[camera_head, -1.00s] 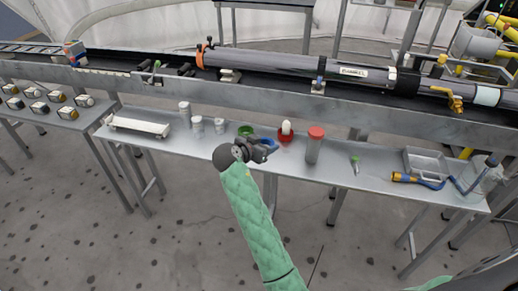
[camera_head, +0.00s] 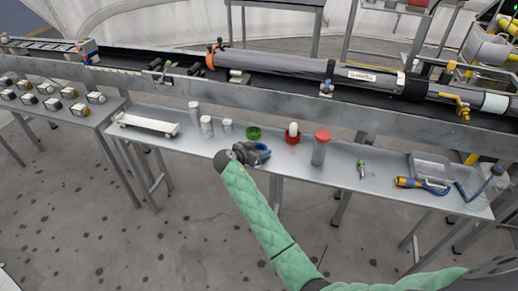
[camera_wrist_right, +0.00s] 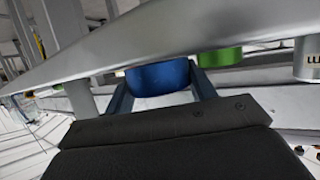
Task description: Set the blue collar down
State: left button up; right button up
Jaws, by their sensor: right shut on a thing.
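The blue collar (camera_head: 263,149) is a small ring at the front edge of the grey metal shelf. My right gripper (camera_head: 256,152) is shut on it. In the right wrist view the blue collar (camera_wrist_right: 160,77) sits between the two fingers, and a grey metal edge passes across its upper side. I cannot tell whether the collar touches the shelf. A green collar (camera_head: 254,133) stands just behind it and also shows in the right wrist view (camera_wrist_right: 220,57). A red collar (camera_head: 292,139) with a white piece in it stands to the right. My left gripper is not in view.
Several pale cylinders (camera_head: 206,125) and a white rail (camera_head: 148,124) stand to the left on the shelf (camera_head: 400,199). A red-capped tube (camera_head: 321,149), a green-topped item (camera_head: 362,168) and a tray (camera_head: 430,165) are to the right. A conveyor-like beam runs behind.

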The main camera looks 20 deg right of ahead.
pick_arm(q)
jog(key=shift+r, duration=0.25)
pick_arm(e)
jog(key=shift+f, duration=0.1)
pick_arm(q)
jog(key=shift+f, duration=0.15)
pick_arm(e)
jog(key=shift+f, duration=0.1)
jog(key=o, duration=1)
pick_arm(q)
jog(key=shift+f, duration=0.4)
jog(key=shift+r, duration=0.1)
